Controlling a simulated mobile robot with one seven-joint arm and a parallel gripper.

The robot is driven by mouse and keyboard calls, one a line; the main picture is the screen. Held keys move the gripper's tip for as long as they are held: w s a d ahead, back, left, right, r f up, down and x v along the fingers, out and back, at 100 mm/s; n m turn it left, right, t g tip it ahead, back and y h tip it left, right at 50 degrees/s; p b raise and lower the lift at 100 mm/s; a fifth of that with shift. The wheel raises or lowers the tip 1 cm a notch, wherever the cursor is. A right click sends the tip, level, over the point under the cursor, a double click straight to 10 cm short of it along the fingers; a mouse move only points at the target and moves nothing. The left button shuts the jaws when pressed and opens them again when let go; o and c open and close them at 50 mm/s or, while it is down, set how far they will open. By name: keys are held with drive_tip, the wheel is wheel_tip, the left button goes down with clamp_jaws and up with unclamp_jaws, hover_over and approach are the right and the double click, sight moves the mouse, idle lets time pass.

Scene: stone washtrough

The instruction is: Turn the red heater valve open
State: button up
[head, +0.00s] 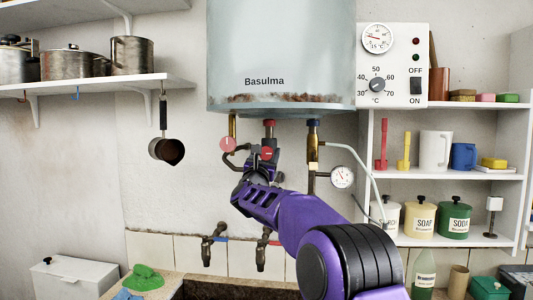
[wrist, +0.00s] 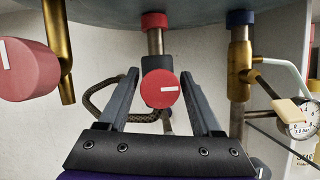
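The red valve knob (wrist: 161,88) is round with a white line lying level across its face. It sits on a pipe with a red collar (wrist: 154,21) under the heater. My gripper (wrist: 160,75) is open, with one finger on each side of the knob. I cannot tell if the fingers touch it. In the head view the red knob (head: 267,153) shows beyond my gripper (head: 262,164), which partly hides the pipe below it.
A pink knob (wrist: 25,70) on a brass pipe is close at left. A blue-collared pipe (wrist: 239,60) with a yellowish lever and a gauge (head: 342,177) stands at right. The heater tank (head: 280,45) hangs just above. Taps (head: 208,247) and the trough are below.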

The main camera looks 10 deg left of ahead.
clamp_jaws()
